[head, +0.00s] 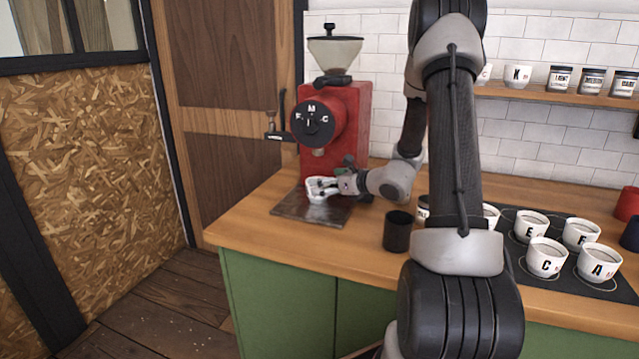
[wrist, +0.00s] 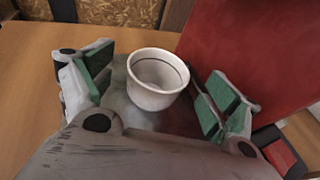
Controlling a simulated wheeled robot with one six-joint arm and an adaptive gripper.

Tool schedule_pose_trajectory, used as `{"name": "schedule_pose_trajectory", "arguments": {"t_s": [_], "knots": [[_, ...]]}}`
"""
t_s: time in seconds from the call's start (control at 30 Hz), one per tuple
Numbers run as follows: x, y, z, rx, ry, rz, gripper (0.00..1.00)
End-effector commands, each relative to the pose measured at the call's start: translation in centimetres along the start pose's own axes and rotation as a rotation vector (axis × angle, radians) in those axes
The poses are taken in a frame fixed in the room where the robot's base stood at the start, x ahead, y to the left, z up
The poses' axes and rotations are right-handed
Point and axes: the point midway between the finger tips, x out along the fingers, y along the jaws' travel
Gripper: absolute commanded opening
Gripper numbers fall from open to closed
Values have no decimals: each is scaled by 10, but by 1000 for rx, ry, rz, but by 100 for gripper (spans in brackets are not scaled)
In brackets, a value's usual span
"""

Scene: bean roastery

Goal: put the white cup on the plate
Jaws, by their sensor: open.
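The white cup (wrist: 153,92) stands upright between the two green-padded fingers of my gripper (wrist: 160,74) in the wrist view. The fingers are open, with a visible gap on each side of the cup. In the head view the cup (head: 317,194) is small and partly covered by my gripper (head: 324,187). It appears to stand on the dark square plate (head: 290,210) in front of the red grinder. In the wrist view a grey, shiny surface, apparently the plate, shows around the cup's base.
The red grinder (head: 345,115) stands right behind the plate and close to my gripper. A black cup (head: 397,232) stands to the right on the wooden counter (head: 300,245). Several lettered white cups sit on a dark mat (head: 617,291) farther right. The counter's left end is clear.

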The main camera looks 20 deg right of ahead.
Motion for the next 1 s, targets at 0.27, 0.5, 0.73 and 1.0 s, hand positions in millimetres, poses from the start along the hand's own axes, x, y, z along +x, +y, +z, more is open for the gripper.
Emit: {"name": "schedule_pose_trajectory", "arguments": {"t_s": [0.27, 0.5, 0.73, 1.0], "knots": [[-61, -1, 0, 0, -1, -3, 89], [-83, 12, 6, -41, 6, 33, 89], [-127, 141, 38, -569, 84, 415, 89], [-258, 228, 23, -1562, 206, 948, 89]]}}
